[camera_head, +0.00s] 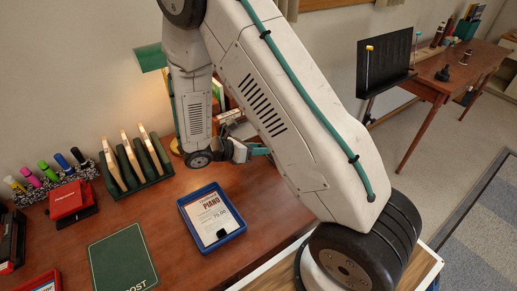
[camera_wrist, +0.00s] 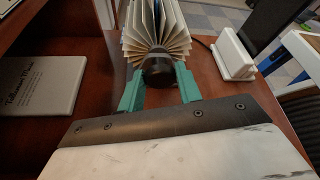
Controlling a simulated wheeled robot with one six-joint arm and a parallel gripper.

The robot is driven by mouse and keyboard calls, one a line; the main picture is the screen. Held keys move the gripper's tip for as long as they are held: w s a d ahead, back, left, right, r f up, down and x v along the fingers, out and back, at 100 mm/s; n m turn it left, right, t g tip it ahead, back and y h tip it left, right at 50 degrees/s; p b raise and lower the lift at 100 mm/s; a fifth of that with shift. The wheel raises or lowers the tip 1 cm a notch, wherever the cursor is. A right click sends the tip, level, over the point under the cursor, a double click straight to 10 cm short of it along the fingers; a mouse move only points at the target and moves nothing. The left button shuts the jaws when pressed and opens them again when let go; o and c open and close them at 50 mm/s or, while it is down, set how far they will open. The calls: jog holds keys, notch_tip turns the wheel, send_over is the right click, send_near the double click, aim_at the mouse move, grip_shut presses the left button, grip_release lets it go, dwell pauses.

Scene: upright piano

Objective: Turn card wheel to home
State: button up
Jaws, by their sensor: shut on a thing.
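The card wheel (camera_wrist: 157,27) shows at the top of the wrist view, a fan of cream cards with a dark round knob (camera_wrist: 158,70) on the side facing me. My gripper (camera_wrist: 160,82) has its two teal fingers on either side of this knob and is shut on it. In the head view my gripper (camera_head: 257,150) is low over the back of the desk, and my arm hides much of the area around it. The wheel's base and any home mark cannot be made out.
A white block-like stand (camera_wrist: 233,56) is right of the wheel, and a grey booklet (camera_wrist: 38,84) lies left.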

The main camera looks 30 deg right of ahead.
jog(key=n+g, duration=0.2)
jog(key=n, duration=0.1)
jog(key=shift+w+f+h, duration=0.1)
jog(key=shift+w+h, duration=0.1)
jog(key=shift+h, duration=0.1)
jog(key=shift+n, duration=0.3)
dwell(0.4)
jog(key=o, duration=0.9)
jog(key=shift+o, duration=0.2)
jog(key=v, duration=0.8)
